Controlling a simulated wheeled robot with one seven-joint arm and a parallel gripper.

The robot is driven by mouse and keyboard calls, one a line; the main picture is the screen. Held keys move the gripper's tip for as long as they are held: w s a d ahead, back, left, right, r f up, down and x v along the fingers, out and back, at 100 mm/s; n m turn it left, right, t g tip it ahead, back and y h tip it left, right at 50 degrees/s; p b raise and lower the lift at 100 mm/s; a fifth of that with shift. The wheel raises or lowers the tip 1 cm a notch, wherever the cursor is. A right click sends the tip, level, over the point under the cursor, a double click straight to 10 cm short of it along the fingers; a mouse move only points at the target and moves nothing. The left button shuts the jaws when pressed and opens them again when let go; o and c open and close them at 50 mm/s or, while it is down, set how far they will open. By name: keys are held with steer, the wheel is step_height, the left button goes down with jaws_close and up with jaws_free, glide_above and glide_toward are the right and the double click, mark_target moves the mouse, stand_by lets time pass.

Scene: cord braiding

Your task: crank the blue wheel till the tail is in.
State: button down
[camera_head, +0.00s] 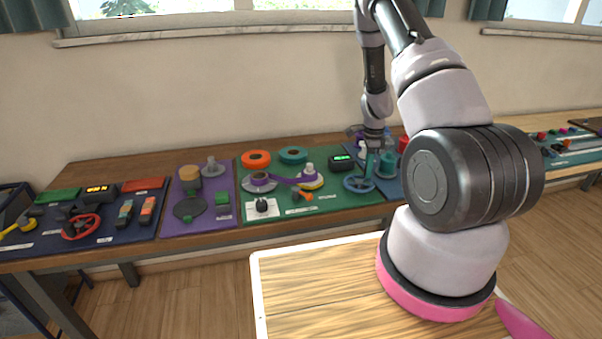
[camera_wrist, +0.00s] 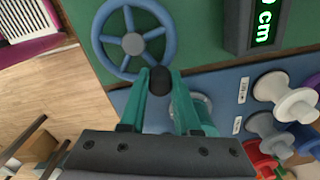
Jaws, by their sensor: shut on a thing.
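The blue wheel (camera_wrist: 108,42) is a spoked ring on the green board, at the upper left of the wrist view. In the head view the wheel (camera_head: 358,184) is right of middle, at the board's right end. A dark knob (camera_wrist: 160,80) sits at its rim, nearest my gripper. My gripper (camera_wrist: 163,92) has teal fingers closed around this knob. In the head view my gripper (camera_head: 378,164) is just above and right of the wheel. A purple strip (camera_head: 285,179) runs across the green board between two discs. I cannot tell a tail end.
A dark display (camera_head: 342,162) with green digits stands behind the wheel; the wrist view shows "cm" on it (camera_wrist: 264,22). White and grey spools (camera_wrist: 286,94) and a red one stand on the blue board near my gripper. Orange (camera_head: 256,158) and teal rings lie further left.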

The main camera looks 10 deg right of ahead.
mark_target(365, 190)
steer(key=s, duration=0.4)
steer(key=shift+s+d, duration=0.2)
steer(key=shift+s, duration=0.15)
steer(key=s+a, duration=0.2)
steer(key=a, duration=0.1)
steer(key=shift+s, duration=0.3)
steer(key=shift+s+a, duration=0.1)
steer(key=shift+a, duration=0.5)
